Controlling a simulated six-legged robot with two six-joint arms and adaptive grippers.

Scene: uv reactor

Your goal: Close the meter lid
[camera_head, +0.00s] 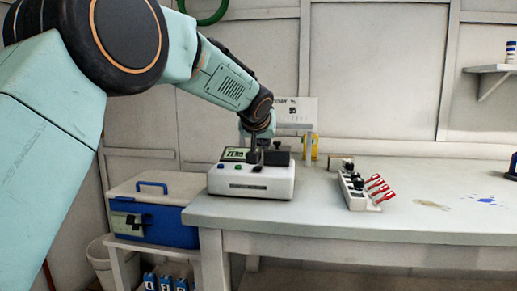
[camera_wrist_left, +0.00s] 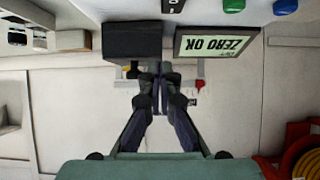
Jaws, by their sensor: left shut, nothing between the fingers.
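The meter (camera_head: 250,180) is a white box near the left end of the bench, with a lit green display (camera_head: 235,154) and coloured buttons. The display reads "ZERO OK", upside down, in the left wrist view (camera_wrist_left: 217,43). The dark lid (camera_head: 279,157) is at the right of the meter's top; it shows as a black block in the left wrist view (camera_wrist_left: 132,40). It looks low over the top, but I cannot tell whether it is fully down. Contact is unclear.
A white rack (camera_head: 352,190) with red-handled pieces stands right of the meter. A yellow item (camera_head: 310,147) is behind it. A blue-and-white cooler (camera_head: 155,210) sits on a lower stand at left. The bench's right part (camera_head: 430,180) is mostly clear.

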